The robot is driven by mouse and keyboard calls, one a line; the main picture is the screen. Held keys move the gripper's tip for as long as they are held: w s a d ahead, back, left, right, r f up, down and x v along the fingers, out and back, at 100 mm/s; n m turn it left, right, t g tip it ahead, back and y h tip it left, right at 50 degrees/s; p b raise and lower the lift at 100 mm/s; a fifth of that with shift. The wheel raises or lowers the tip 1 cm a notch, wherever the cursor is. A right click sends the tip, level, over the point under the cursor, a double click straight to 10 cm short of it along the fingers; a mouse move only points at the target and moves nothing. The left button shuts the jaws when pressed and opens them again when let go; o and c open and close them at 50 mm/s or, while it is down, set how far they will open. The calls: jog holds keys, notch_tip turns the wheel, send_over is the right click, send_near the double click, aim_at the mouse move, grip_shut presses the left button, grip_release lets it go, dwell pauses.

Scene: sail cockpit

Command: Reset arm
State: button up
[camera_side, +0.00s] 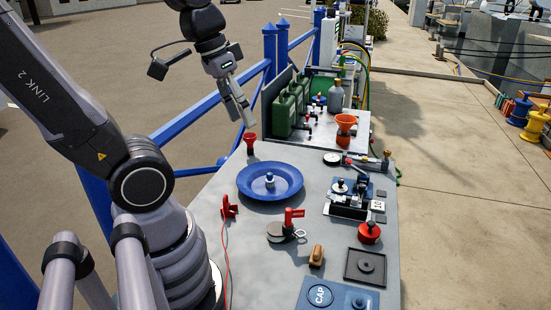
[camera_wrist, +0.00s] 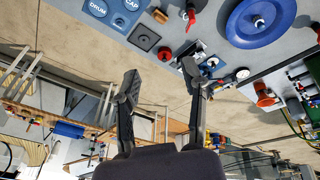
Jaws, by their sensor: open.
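My gripper (camera_side: 243,112) hangs above the far left part of the grey table (camera_side: 210,205), tilted down, with nothing in it. In the wrist view my gripper (camera_wrist: 160,80) shows two dark fingers spread apart with an empty gap between them. In the side view a small red funnel-like cup (camera_side: 251,143) stands below and just right of the fingertips, apart from them. A blue round dish (camera_side: 250,190) with a small metal piece (camera_side: 269,180) in its middle lies nearer on the table; the dish also shows in the wrist view (camera_wrist: 240,30).
Green canisters (camera_side: 283,108) and an orange funnel (camera_side: 346,125) stand at the back. A black-and-metal mechanism (camera_side: 348,205), a red knob-topped item (camera_side: 369,233), a black square tray (camera_side: 350,265) and a blue CAP panel (camera_side: 315,292) sit on the right and front. A blue railing (camera_side: 190,118) runs behind.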

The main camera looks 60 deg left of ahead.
jog(key=s+r+m+t, duration=0.1)
jog(key=s+r+t+y, duration=0.1)
jog(key=shift+a+r+m, duration=0.2)
jog(key=shift+r+m, duration=0.15)
jog(key=shift+m, duration=0.05)
